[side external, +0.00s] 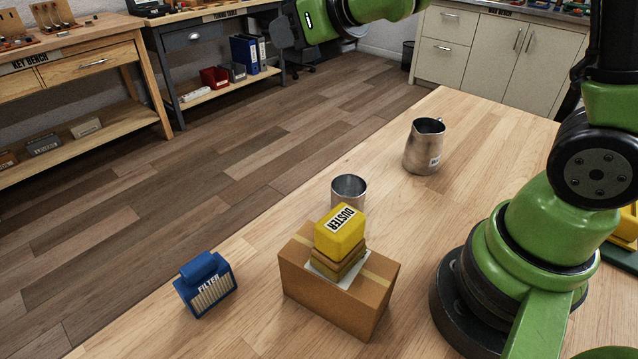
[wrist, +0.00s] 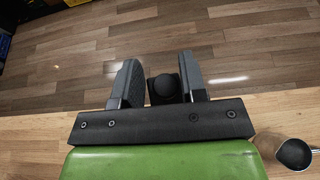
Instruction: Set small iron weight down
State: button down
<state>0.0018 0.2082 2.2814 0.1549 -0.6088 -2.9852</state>
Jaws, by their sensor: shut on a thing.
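The small iron weight (wrist: 166,87) shows in the wrist view as a dark piece with a round knob on top. My gripper (wrist: 158,68) is shut on it, with one grey finger on each side. Its lower part is hidden behind the gripper's dark crossbar. In the wrist view the wooden floor lies behind the fingers, and the table edge runs below them. In the side view my gripper and the weight are out of frame; only green arm parts show at the top.
Bare wood lies between pitcher and cup. The pitcher also shows in the wrist view (wrist: 291,155).

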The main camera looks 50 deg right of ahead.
dwell(0.9)
jog(key=s+d+f+m+g+h, duration=0.1)
jog(key=s+d+f+m+h, duration=0.2)
jog(key=d, duration=0.7)
jog(key=s+d+f+m+g+h, duration=0.1)
jog(key=s+d+f+m+h, duration=0.15)
jog(key=d+f, duration=0.45)
jog(key=s+d+f+m+g+h, duration=0.1)
jog(key=s+d+f+h, duration=0.15)
jog(key=d, duration=0.95)
jog(key=s+d+f+m+g+h, duration=0.1)
jog(key=s+d+f, duration=0.1)
jog(key=s+f, duration=0.1)
jog(key=s+d+f+m+g+h, duration=0.1)
jog(key=s+d+f, duration=0.1)
jog(key=d+f, duration=0.1)
jog(key=s+d+f+m+h, duration=0.1)
jog(key=s+d+f, duration=0.1)
jog(key=s+f, duration=0.1)
jog(key=shift+s+d+f+g, duration=0.2)
jog(key=shift+s+f+g, duration=0.1)
jog(key=shift+s+g, duration=0.1)
jog(key=shift+f, duration=2.4)
